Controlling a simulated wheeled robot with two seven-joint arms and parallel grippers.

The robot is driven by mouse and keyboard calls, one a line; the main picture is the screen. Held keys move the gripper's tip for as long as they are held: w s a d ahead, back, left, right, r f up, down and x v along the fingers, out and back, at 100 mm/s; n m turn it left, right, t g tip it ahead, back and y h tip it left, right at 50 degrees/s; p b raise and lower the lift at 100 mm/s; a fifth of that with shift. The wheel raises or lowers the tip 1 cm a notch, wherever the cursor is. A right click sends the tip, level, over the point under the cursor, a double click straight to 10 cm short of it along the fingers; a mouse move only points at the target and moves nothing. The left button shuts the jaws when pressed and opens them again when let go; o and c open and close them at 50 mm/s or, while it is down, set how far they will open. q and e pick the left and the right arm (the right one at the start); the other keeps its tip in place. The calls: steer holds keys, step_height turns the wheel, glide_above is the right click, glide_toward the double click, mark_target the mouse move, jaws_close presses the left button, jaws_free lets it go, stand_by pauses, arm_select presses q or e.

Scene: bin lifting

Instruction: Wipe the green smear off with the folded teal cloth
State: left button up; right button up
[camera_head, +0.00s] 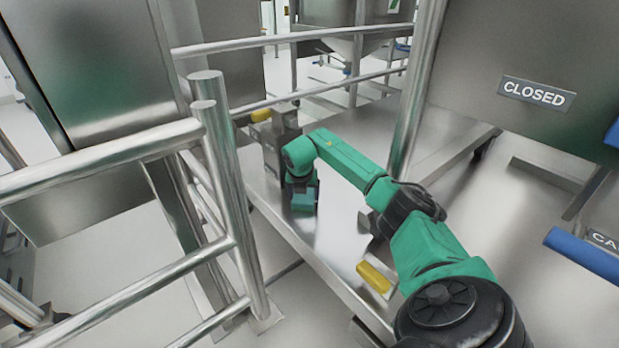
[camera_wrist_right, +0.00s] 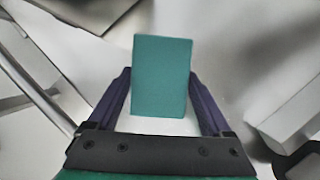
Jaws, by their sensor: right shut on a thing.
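The folded teal cloth (camera_wrist_right: 162,75) is a small flat block between the two dark fingers of my right gripper (camera_wrist_right: 161,95) in the right wrist view. The gripper is shut on it. In the head view the cloth (camera_head: 303,202) shows below my right gripper (camera_head: 302,187), over the steel bench top (camera_head: 335,235). I cannot tell whether the cloth touches the steel. No green smear can be made out in either view; greenish tints on the steel look like reflections. My left gripper is not in view.
Steel railings (camera_head: 225,190) stand on the left, close to the bench. A yellow block (camera_head: 374,277) lies near the bench's front edge, and another yellow piece (camera_head: 261,115) is at the far end. A steel bin with a CLOSED sign (camera_head: 533,93) stands at the right.

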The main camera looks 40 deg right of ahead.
steer(key=shift+w, duration=0.45)
step_height(320, 180, up, 6)
steer(key=p, duration=0.5)
steer(key=shift+p, duration=0.4)
step_height(320, 180, up, 3)
steer(key=p, duration=0.3)
steer(key=shift+r, duration=0.1)
steer(key=shift+f, duration=0.2)
